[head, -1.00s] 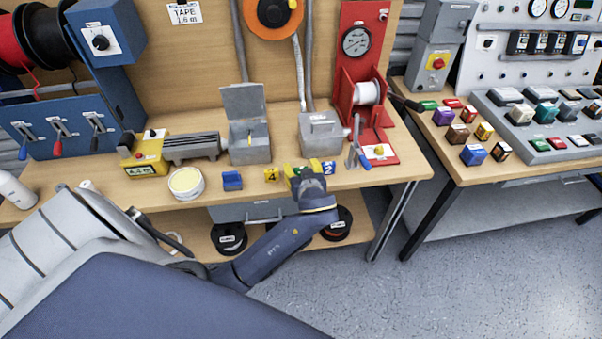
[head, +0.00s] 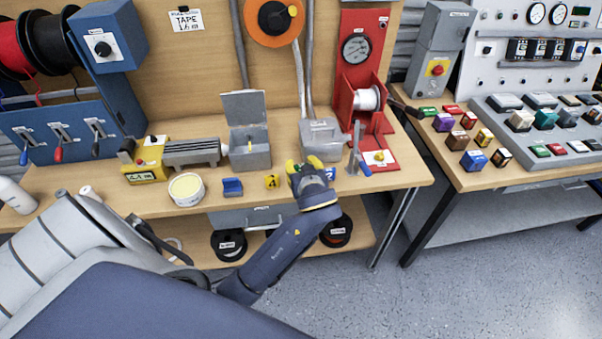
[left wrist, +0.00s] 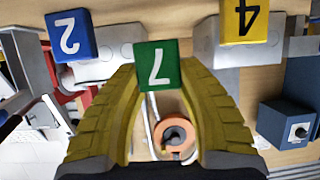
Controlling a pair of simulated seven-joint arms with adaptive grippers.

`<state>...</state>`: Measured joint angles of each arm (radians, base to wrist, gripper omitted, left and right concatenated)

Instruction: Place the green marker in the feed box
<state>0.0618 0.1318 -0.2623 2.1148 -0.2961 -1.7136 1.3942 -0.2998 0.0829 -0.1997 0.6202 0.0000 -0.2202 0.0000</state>
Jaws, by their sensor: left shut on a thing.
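The green marker (left wrist: 156,65), a small cube with a white 7, is between the yellow fingertips of my left gripper (left wrist: 158,80) in the left wrist view. The gripper is shut on it. In the head view my left gripper (head: 303,168) is over the bench's front part, between the yellow marker 4 (head: 271,181) and the blue marker 2 (head: 330,172); its hand hides the green marker there. Behind stand an open grey box (head: 249,150) with its lid up and a closed grey box (head: 322,140). I cannot read which is the feed box. My right gripper is not in view.
A blue holder (head: 232,188) and a round tub (head: 187,189) are on the bench to the left. The red reel stand (head: 372,105) and a blue-handled lever (head: 358,155) are to the right. Conduits run up the back panel.

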